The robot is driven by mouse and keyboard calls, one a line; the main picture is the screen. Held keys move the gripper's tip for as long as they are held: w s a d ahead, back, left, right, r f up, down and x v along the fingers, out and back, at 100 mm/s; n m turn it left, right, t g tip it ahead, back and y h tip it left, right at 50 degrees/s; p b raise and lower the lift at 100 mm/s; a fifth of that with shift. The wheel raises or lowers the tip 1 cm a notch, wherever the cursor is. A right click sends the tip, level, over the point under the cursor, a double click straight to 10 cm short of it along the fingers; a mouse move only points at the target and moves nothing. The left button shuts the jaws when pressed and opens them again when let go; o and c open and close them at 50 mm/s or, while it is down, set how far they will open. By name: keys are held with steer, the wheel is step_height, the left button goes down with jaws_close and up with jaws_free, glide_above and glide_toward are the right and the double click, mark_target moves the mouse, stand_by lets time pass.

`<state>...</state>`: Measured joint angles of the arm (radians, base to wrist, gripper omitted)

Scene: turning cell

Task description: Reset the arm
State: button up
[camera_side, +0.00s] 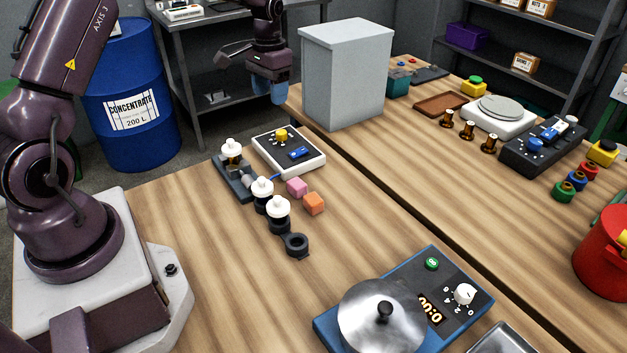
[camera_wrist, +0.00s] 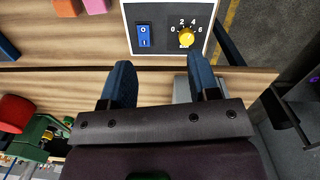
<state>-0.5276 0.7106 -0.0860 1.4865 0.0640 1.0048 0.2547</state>
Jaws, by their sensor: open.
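My gripper (camera_side: 272,92) hangs past the far edge of the wooden table in the side view, just left of the tall grey box. Its blue fingers point down. In the wrist view its two blue fingers (camera_wrist: 160,64) are apart, with nothing held between them. Beyond the fingertips in that view is a white-framed control box (camera_wrist: 168,52) with a blue switch (camera_wrist: 145,36) and a yellow knob (camera_wrist: 187,38). The same control box (camera_side: 312,168) stands on the near table in the side view, apart from my gripper. My arm's upper links run out of frame.
The tall grey box (camera_side: 345,80) is close beside my gripper. Several black-and-white pieces (camera_side: 278,208), a pink cube (camera_side: 297,187) and an orange cube (camera_side: 314,203) sit mid-table. A metal bench (camera_side: 190,38) stands behind.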

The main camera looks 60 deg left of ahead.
steer(key=s+d+r+m+t, duration=0.1)
steer(key=s+d+r+t, duration=0.2)
steer(key=s+d+r, duration=0.5)
steer(key=s+d+r+m+t, duration=0.1)
steer(key=s+d+r+t, duration=0.2)
steer(key=s+d+r, duration=0.6)
steer(key=s+d, duration=0.4)
steer(key=s, duration=0.1)
steer(key=shift+r, duration=0.25)
